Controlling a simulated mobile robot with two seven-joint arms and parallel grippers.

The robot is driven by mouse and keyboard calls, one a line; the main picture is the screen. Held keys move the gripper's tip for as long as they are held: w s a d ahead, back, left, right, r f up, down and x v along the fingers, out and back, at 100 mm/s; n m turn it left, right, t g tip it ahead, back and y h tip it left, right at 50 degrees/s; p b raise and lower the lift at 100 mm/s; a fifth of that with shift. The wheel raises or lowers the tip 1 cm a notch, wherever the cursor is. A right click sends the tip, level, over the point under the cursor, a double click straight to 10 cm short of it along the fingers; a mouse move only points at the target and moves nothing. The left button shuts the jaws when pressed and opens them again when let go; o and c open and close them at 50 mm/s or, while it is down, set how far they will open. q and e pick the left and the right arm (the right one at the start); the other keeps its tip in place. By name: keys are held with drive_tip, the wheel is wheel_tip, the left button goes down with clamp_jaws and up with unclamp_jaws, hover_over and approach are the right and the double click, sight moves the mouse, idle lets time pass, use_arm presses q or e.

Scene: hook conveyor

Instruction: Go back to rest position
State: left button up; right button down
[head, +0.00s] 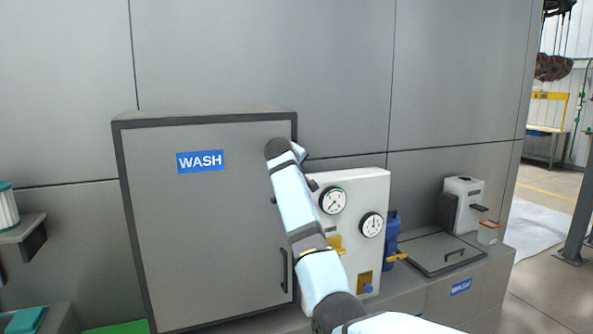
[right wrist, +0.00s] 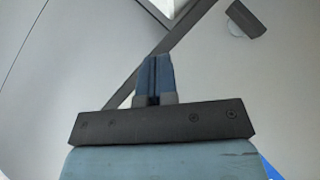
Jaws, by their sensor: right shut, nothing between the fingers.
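My right arm crosses the head view from the bottom right up to the top right corner of a grey cabinet door (head: 205,230) marked WASH. Its hand is at the far end, by that corner, and the fingers cannot be made out there. In the right wrist view my right gripper (right wrist: 154,78) has its two blue-grey fingers together, with nothing between them. A dark bar and pale grey surfaces lie beyond the fingers. My left gripper is not in view.
Right of the door stands a white panel with gauges (head: 350,230), partly behind my arm. A blue bottle (head: 391,235), a lidded counter (head: 430,252) and a white dispenser (head: 463,205) are further right. A shelf with a jar (head: 7,207) is at the left edge. The grey wall (head: 270,60) above is bare.

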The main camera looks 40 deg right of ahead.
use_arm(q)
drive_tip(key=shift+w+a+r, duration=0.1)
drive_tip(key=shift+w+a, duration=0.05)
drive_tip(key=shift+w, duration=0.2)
use_arm(e)
drive_tip(key=shift+s+a+r, duration=0.2)
drive_tip(key=shift+s+r, duration=0.05)
drive_tip(key=shift+r, duration=0.1)
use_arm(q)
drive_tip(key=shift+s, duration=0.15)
